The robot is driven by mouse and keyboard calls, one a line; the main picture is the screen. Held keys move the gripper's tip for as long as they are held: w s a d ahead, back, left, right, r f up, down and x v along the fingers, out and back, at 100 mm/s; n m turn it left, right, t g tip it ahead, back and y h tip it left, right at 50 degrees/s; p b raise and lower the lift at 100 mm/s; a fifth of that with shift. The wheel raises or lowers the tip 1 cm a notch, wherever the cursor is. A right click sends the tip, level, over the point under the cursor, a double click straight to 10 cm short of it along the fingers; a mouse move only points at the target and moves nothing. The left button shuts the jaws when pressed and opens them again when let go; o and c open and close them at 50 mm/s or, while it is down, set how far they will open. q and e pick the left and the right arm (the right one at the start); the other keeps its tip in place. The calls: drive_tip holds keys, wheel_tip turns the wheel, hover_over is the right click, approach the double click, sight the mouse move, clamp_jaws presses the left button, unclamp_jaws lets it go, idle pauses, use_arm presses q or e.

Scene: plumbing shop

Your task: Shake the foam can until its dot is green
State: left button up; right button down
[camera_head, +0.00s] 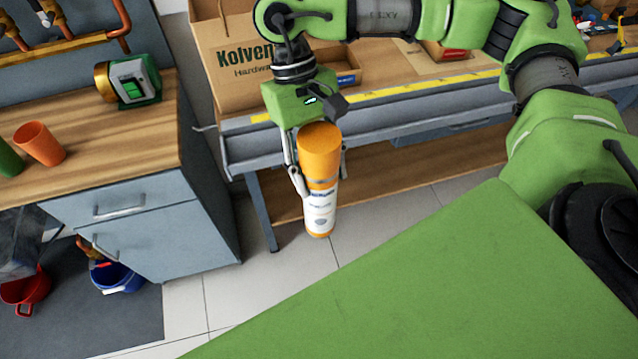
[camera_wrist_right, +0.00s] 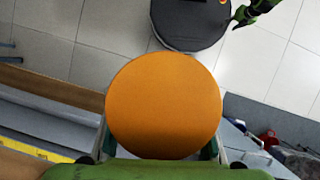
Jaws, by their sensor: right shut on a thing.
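The foam can (camera_head: 320,200) is a white cylinder with an orange cap and an orange band at its foot. My right gripper (camera_head: 318,178) is shut around it below the cap and holds it in the air over the tiled floor, nearly upright and leaning slightly. In the right wrist view the round orange top of the can (camera_wrist_right: 164,106) fills the middle, with parts of my gripper beside it. I cannot make out a colored dot on the side that shows. My left gripper is not in view.
On the left, a wooden-topped cabinet (camera_head: 120,215) bears an orange cup (camera_head: 40,143) and a green device (camera_head: 132,80). A blue bucket (camera_head: 117,277) and a red one (camera_head: 24,293) stand below.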

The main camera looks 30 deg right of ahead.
sight(318, 136)
wheel_tip(318, 136, up, 8)
drive_tip(key=shift+r, duration=0.1)
wheel_tip(318, 136, down, 9)
drive_tip(key=shift+a+f, duration=0.1)
drive_tip(key=shift+f, duration=0.05)
drive_tip(key=shift+w, duration=0.1)
drive_tip(key=shift+s, duration=0.2)
